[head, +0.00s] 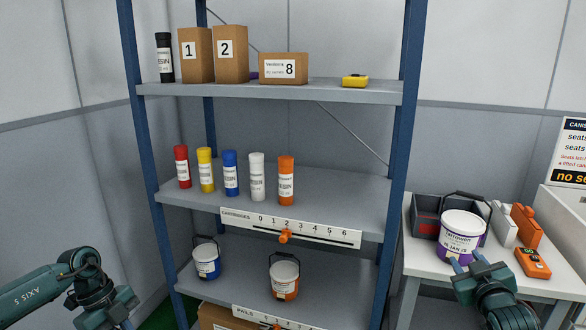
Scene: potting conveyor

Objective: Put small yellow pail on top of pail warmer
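I see no small yellow pail. A white pail with a purple label (461,233) stands upright on the white table at right, its dark handle raised. Just behind it is a dark grey box with red inside (425,215); I cannot tell if this is the pail warmer. My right gripper (467,262) is in front of the purple-labelled pail, fingertips apart and overlapping its lower edge in the picture; contact is unclear. My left gripper (122,314) is at the lower left, left of the shelf, its fingers unclear.
The lower shelf (237,268) holds a blue pail (207,262) and an orange pail (284,279). Several cartridges stand on the middle shelf (335,195); boxes and a yellow device (355,80) are above. An orange device (532,262) lies on the white table (425,262).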

